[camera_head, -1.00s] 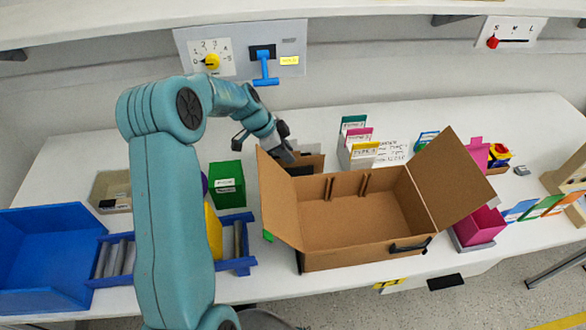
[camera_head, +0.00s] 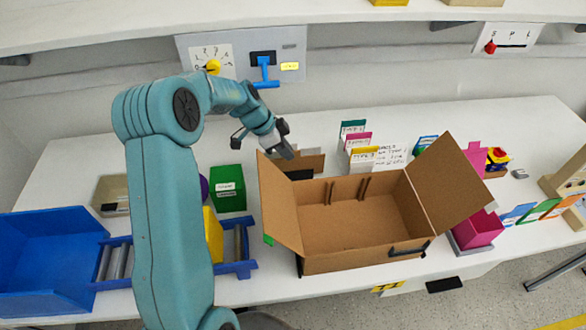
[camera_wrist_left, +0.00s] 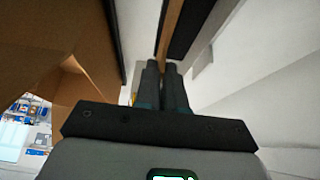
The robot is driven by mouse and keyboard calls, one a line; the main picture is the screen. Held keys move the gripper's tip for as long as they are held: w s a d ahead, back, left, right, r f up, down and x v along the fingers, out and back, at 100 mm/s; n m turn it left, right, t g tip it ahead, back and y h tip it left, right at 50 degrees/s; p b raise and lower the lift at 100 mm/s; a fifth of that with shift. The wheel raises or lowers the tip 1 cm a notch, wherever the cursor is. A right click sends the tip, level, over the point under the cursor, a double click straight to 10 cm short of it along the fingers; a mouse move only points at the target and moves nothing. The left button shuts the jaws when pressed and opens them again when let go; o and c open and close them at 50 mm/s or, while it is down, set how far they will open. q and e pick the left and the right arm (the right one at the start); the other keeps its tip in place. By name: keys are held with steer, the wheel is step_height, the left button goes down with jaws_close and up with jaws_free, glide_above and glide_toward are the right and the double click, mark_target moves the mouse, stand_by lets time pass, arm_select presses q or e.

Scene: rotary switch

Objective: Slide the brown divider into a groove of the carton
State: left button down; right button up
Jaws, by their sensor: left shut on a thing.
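The open brown carton (camera_head: 352,239) stands on the white table, its side flaps spread outward. Two pairs of slim upright strips on its inner back wall frame the grooves (camera_head: 363,188). My left gripper (camera_head: 285,152) is behind the carton's back left corner, partly hidden by the left flap. It is shut on the thin brown divider (camera_head: 312,163), seen edge-on between the fingers in the left wrist view (camera_wrist_left: 172,35). The divider is behind the carton's back wall, outside it; its lower part is hidden. My right gripper is not in view.
A green box (camera_head: 227,188), a blue rack (camera_head: 237,268) and a blue bin (camera_head: 45,255) stand left of the carton. File cards (camera_head: 362,155) stand behind it, a magenta bin (camera_head: 478,230) to its right. A switch panel (camera_head: 245,52) is on the wall behind.

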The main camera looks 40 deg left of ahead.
arm_select(q)
steer(key=shift+w+a+r+p, duration=0.1)
steer(key=shift+r+p, duration=0.55)
steer(key=shift+r, duration=1.9)
